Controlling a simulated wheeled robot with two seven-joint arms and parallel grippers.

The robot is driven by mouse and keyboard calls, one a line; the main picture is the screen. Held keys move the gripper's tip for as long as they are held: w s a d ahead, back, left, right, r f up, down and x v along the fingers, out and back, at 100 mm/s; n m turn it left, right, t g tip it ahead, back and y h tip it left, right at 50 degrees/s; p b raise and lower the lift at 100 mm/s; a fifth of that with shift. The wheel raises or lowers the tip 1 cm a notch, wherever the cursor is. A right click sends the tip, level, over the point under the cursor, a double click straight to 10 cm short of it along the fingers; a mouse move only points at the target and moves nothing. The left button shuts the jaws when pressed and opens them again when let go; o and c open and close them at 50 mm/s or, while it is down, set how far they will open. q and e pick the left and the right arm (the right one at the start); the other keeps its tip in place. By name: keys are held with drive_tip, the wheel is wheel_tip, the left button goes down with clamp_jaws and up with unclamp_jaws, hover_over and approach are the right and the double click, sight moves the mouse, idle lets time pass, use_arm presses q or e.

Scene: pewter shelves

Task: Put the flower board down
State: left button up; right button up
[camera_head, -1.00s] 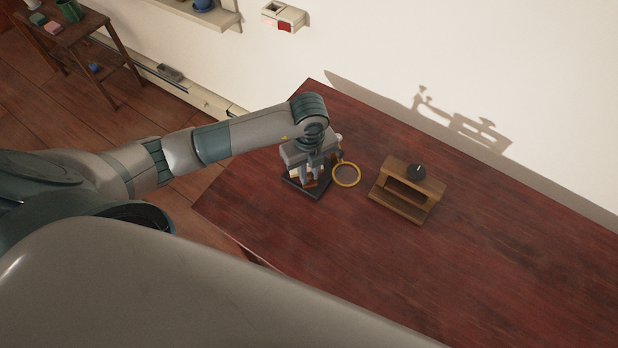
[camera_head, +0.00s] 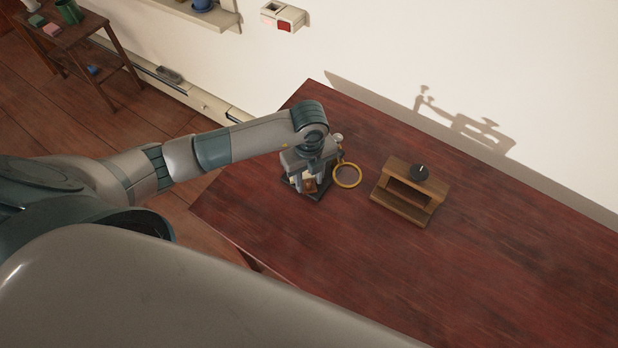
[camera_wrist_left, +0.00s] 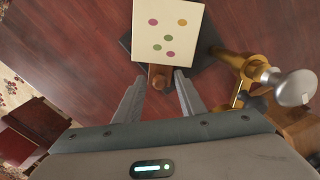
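The flower board (camera_wrist_left: 167,32), a cream board with coloured dots, shows at the top of the left wrist view. A short wooden block (camera_wrist_left: 160,77) is at its near edge. The board is over a dark square base (camera_wrist_left: 205,48) on the table; whether it touches the base is hard to tell. My left gripper (camera_wrist_left: 159,75) is open, its fingers apart on either side of the wooden block with gaps showing. In the head view my left gripper (camera_head: 311,187) is low over the dark base (camera_head: 289,187) and hides most of the board. My right gripper is not in view.
A brass ring stand (camera_head: 347,176) with a silver knob (camera_wrist_left: 296,88) is close to the right of the left gripper. A wooden stand with a black knob (camera_head: 408,190) is farther right. The red-brown table (camera_head: 480,260) is clear in front and right.

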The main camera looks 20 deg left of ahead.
use_arm(q)
drive_tip(key=shift+r, duration=0.1)
wheel_tip(320, 180, up, 12)
drive_tip(key=p, duration=0.9)
drive_tip(key=shift+o, duration=0.5)
idle(1.7)
